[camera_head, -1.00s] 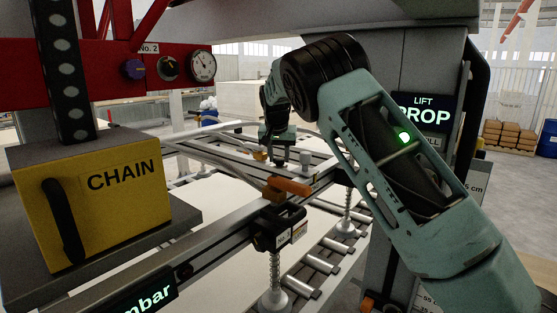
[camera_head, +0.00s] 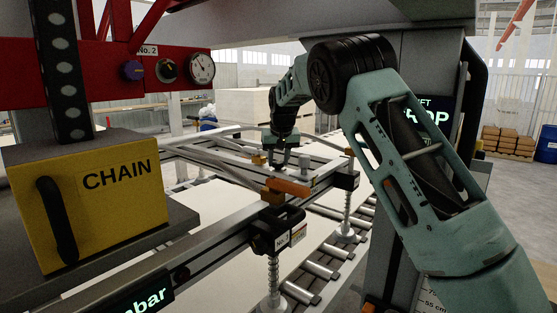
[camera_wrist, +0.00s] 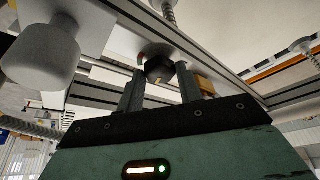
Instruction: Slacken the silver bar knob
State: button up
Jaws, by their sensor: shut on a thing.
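My gripper (camera_head: 284,162) is low over the metal rails of the suction frame (camera_head: 225,208) in the head view. In the wrist view my gripper's two fingers (camera_wrist: 160,88) stand on either side of a dark knob-like piece (camera_wrist: 160,68), shut on it. It sits against the underside or edge of a metal rail (camera_wrist: 185,40). I cannot tell from its colour whether this is the silver bar knob. A pale grey cylinder (camera_wrist: 42,58) is at the left of the wrist view. An orange lever (camera_head: 289,187) is just in front of my gripper in the head view.
A yellow CHAIN box (camera_head: 110,205) stands at the left, near the front. A red beam with a gauge (camera_head: 201,68) hangs above. A black clamp (camera_head: 283,229) with a threaded rod is on the near rail. A roller conveyor (camera_head: 322,268) runs below.

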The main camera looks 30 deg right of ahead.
jog(key=shift+r, duration=0.1)
jog(key=o, duration=1)
jog(key=b+v, duration=0.3)
jog(key=v, duration=1.4)
jog(key=shift+r, duration=0.15)
